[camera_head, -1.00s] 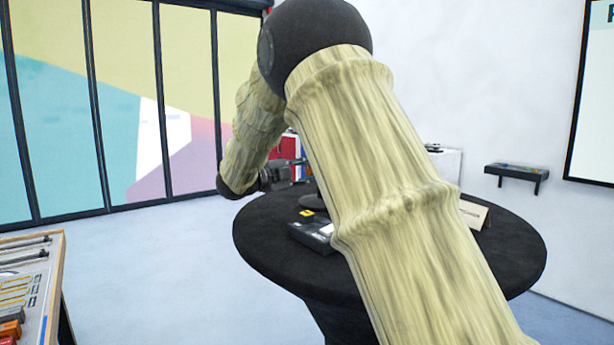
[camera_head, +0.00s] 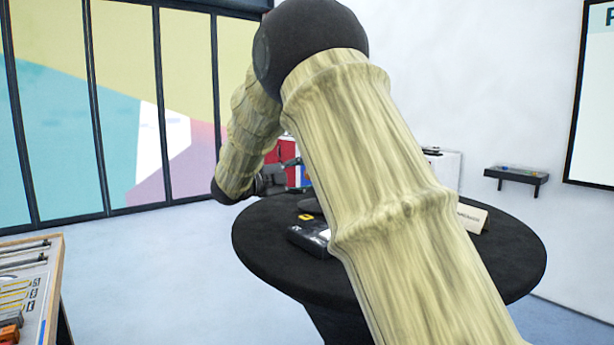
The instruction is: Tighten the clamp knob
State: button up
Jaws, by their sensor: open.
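The clamp knob cannot be made out; my arm covers the middle of the view and may hide it. My gripper (camera_head: 292,168) shows small and partly hidden behind my forearm, above the far left part of the round black table (camera_head: 270,245). It is open, and I see nothing between its fingers. On the table below it lies a dark box-like device (camera_head: 308,240) with a light top, partly behind my arm. A small yellow piece (camera_head: 306,217) and a dark round base (camera_head: 311,206) are just beyond it.
A small card (camera_head: 471,217) stands on the table's right side. A wooden tool bench (camera_head: 52,285) with several tools is at the lower left. A wall shelf (camera_head: 516,175) is at the right. A red cabinet (camera_head: 287,150) stands behind the gripper. Open floor lies left of the table.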

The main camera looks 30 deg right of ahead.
jog(key=a, duration=1)
jog(key=shift+s+a, duration=0.35)
jog(key=shift+s, duration=0.05)
